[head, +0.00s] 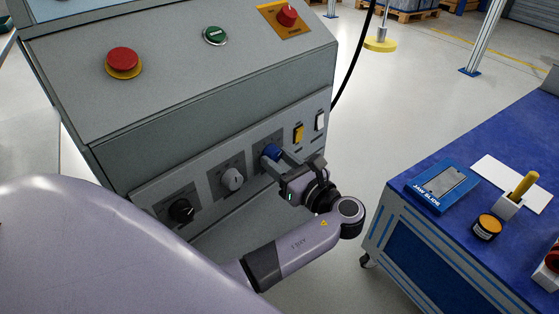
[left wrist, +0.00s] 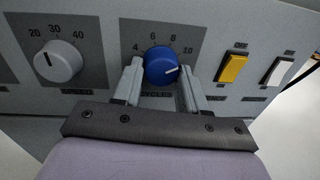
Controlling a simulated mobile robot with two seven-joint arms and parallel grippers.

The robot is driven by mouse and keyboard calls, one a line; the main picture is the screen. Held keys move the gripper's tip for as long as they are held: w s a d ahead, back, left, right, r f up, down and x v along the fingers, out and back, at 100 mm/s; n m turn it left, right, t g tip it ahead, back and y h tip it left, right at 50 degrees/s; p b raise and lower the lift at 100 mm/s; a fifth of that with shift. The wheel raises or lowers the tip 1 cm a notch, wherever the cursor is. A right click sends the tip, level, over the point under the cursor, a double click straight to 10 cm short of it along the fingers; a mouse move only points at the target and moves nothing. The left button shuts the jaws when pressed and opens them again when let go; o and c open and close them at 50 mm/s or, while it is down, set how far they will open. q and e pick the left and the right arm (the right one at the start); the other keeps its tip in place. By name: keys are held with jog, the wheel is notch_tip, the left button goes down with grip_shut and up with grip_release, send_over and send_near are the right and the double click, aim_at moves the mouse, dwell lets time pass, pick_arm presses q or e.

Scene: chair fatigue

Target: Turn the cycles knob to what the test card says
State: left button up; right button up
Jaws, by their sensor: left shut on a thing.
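The blue cycles knob (head: 271,152) is the right-hand one of the dials on the machine's front panel. In the left wrist view the knob (left wrist: 159,62) has the numbers 4, 6, 8 and 10 around it. Its white pointer line aims right and slightly up, a little below the 10. My left gripper (head: 277,160) is shut on the knob, with one finger on each side in the left wrist view (left wrist: 160,75). The label under the knob is partly hidden between the fingers. I cannot make out a readable test card. My right gripper is not in view.
A white-grey dial (head: 232,179) and a black dial (head: 181,210) sit left of the knob. A yellow switch (head: 298,133) and a white switch (head: 320,121) sit to its right. Red buttons are above. A blue bench (head: 415,221) stands right, bearing a blank-looking white sheet (head: 490,170).

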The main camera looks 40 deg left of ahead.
pick_arm(q)
jog(key=shift+n, duration=0.3)
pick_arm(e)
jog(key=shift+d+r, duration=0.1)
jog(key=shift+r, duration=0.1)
pick_arm(q)
jog(key=shift+p, duration=0.3)
jog(key=shift+n, duration=0.9)
jog(key=n, duration=0.3)
jog(key=shift+w+p, duration=0.1)
jog(key=shift+p, duration=0.25)
jog(key=shift+f+n+y, duration=0.1)
jog(key=shift+n+y, duration=0.2)
jog(key=shift+n, duration=0.9)
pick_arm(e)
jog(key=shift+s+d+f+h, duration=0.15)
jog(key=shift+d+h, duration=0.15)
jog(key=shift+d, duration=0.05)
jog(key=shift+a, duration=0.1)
